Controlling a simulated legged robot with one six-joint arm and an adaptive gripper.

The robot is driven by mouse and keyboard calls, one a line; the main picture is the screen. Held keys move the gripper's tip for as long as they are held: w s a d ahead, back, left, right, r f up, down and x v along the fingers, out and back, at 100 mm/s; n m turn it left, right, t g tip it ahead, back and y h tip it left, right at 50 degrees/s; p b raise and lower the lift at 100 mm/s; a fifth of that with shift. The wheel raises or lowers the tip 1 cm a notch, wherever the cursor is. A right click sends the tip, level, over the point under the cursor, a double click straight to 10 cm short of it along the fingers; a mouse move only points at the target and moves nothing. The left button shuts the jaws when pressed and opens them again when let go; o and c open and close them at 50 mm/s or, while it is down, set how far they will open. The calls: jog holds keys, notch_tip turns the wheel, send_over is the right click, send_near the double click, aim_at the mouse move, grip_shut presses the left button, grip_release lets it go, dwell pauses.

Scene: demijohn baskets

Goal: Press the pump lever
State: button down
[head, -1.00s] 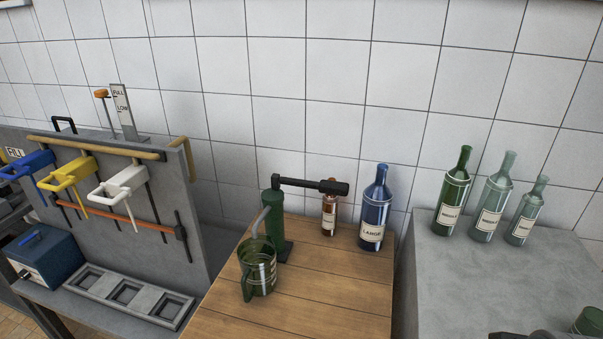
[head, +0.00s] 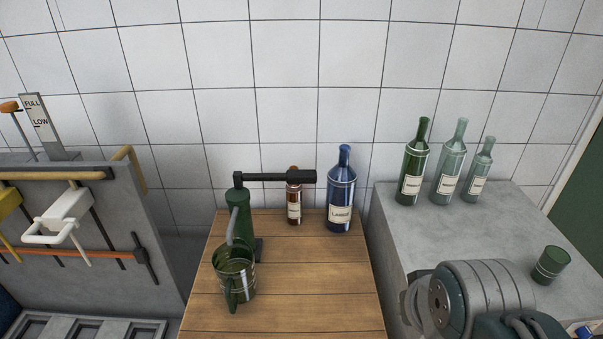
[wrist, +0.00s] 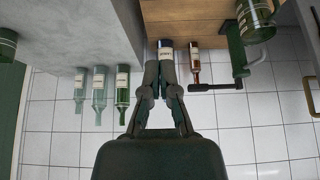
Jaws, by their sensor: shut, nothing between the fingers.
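The green pump (head: 242,215) stands on the wooden table. Its black lever (head: 270,178) runs roughly level from the pump top to the right, ending in a thick dark grip. A green mug (head: 236,275) stands under the pump's grey spout. In the wrist view, which looks upside down, the lever (wrist: 213,88) and pump (wrist: 235,50) are right of my gripper (wrist: 165,66). My gripper is shut and empty, apart from the lever, and its fingertips overlap the blue bottle in the picture. In the head view only my arm shows at lower right; the gripper is not clearly seen.
Several green bottles (head: 413,165) and a green cup (head: 551,264) are on the grey counter (head: 390,225) at right. A grey panel with handles (head: 150,200) is at left. The front-right tabletop is clear.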

jog(key=w+a+t+y, duration=0.1)
jog(key=w+a+t, duration=0.3)
jog(key=w, duration=1)
jog(key=w+a+t+y, duration=0.1)
jog(key=w+a+t, duration=0.35)
jog(key=w, duration=0.95)
jog(key=w+a+f+t+h, duration=0.2)
jog(key=w+a+f+t, duration=0.4)
jog(key=w+f+t, duration=0.1)
jog(key=shift+w+a, duration=0.2)
jog(key=shift+w, duration=0.5)
jog(key=shift+t, duration=0.25)
